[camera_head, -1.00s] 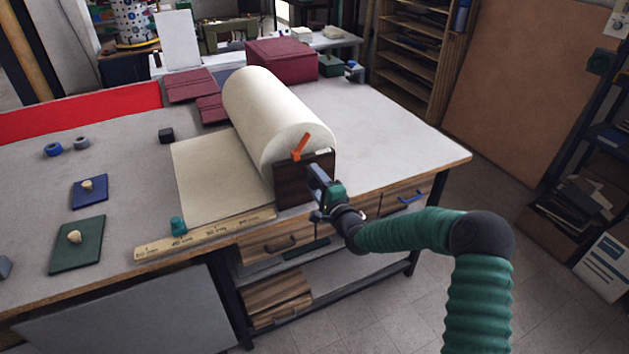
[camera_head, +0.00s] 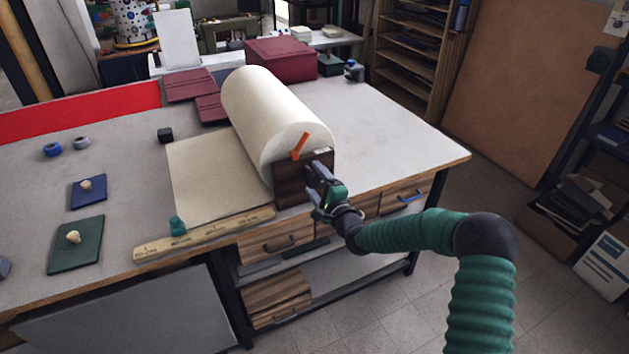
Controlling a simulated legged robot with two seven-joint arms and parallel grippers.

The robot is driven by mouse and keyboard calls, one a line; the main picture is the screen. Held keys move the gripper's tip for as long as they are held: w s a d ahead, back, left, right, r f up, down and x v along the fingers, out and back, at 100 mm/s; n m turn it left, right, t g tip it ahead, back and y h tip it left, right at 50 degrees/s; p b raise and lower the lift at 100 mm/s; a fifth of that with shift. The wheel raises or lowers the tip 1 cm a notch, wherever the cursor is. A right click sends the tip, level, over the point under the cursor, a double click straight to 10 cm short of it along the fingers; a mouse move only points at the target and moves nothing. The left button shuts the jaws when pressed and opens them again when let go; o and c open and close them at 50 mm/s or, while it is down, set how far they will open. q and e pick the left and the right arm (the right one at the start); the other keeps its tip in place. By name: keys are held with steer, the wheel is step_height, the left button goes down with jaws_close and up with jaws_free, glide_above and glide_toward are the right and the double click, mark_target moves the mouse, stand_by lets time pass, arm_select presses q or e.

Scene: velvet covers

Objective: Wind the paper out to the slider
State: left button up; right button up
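A big cream paper roll (camera_head: 268,112) lies on the table, its near end at a dark wooden bracket (camera_head: 290,181) with an orange pointer (camera_head: 300,146). A flat sheet of paper (camera_head: 212,178) runs left from the roll. A wooden ruler (camera_head: 215,233) lies along the table's front edge, with a teal slider (camera_head: 177,226) on it near the sheet's near left corner. My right gripper (camera_head: 316,172) is at the right front of the bracket. Its fingertips are small and partly hidden, so I cannot tell whether they grip anything. My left gripper is out of view.
A blue pad (camera_head: 89,195) and a green pad (camera_head: 78,252), each with a knob, lie left of the paper. A small black block (camera_head: 165,135) sits behind the sheet. Maroon covers (camera_head: 193,84) and a maroon box (camera_head: 281,60) are at the back. The table right of the roll is clear.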

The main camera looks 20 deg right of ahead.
steer(key=shift+r, duration=0.1)
steer(key=s, duration=1.6)
steer(key=shift+s+d+b, duration=0.35)
steer(key=s+a+f+n+g, duration=0.5)
steer(key=a+f+n+g, duration=0.25)
steer(key=f+n, duration=0.3)
steer(key=s+a+n+g, duration=0.2)
steer(key=s+n+g, duration=0.2)
steer(key=s, duration=0.4)
steer(key=s+a+n+g, duration=0.3)
steer(key=s+n, duration=0.3)
steer(key=s, duration=0.2)
steer(key=shift+s+a+g+h, duration=0.15)
steer(key=shift+s+g+h, duration=0.2)
steer(key=shift+g, duration=0.1)
